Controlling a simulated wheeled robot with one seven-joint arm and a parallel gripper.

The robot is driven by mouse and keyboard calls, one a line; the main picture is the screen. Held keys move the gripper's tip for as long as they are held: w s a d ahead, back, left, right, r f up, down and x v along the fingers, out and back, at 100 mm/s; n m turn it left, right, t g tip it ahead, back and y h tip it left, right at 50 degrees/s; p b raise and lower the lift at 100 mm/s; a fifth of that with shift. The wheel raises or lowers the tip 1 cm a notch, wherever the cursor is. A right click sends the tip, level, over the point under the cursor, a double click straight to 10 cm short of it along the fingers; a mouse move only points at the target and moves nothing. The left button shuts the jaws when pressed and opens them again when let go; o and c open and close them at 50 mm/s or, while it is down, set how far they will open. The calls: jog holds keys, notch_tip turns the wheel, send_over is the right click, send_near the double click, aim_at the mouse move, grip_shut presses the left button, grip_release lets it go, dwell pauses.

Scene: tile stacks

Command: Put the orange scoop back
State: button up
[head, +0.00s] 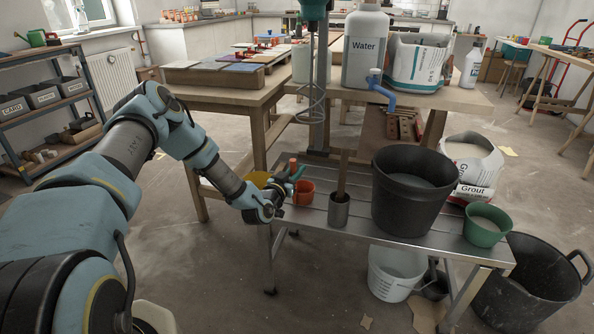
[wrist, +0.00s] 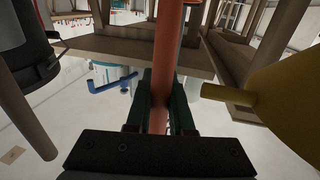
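The orange scoop shows in the head view as an upright orange-brown handle (head: 293,165) with an orange cup-shaped part (head: 304,192) low beside my gripper, near the left end of the metal bench. I cannot tell from this view whether the cup clears the bench top. My gripper (head: 283,186) is at the handle. In the wrist view, the orange handle (wrist: 162,70) runs between the green fingers of my gripper (wrist: 162,105), which press against it on both sides. The cup end is not visible there.
A yellow tool (head: 257,180) is just left of my gripper and close in the wrist view (wrist: 275,90).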

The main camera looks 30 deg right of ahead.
jog(key=o, duration=0.5)
jog(key=shift+c, duration=0.2)
jog(key=v, duration=1.2)
jog(key=w+a+r+n+g+y, duration=0.15)
jog(key=a+r+y, duration=0.3)
jog(key=a, duration=0.55)
jog(key=w+a+r+n+g+y, duration=0.1)
jog(key=a+r+g+y, duration=0.2)
jog(key=a+y, duration=0.55)
jog(key=s+a+r+n+g, duration=0.2)
jog(key=s+a+r, duration=0.3)
jog(key=s+a, duration=0.3)
jog(key=s+a+r+n+g+y, duration=0.1)
jog(key=s+a+r+n+g, duration=0.1)
jog(key=s+a+r+n, duration=0.3)
jog(key=s+a, duration=0.2)
jog(key=a, duration=0.1)
jog(key=shift+s+r+y, duration=0.25)
jog(key=shift+s+y, duration=0.05)
jog(key=shift+s, duration=0.1)
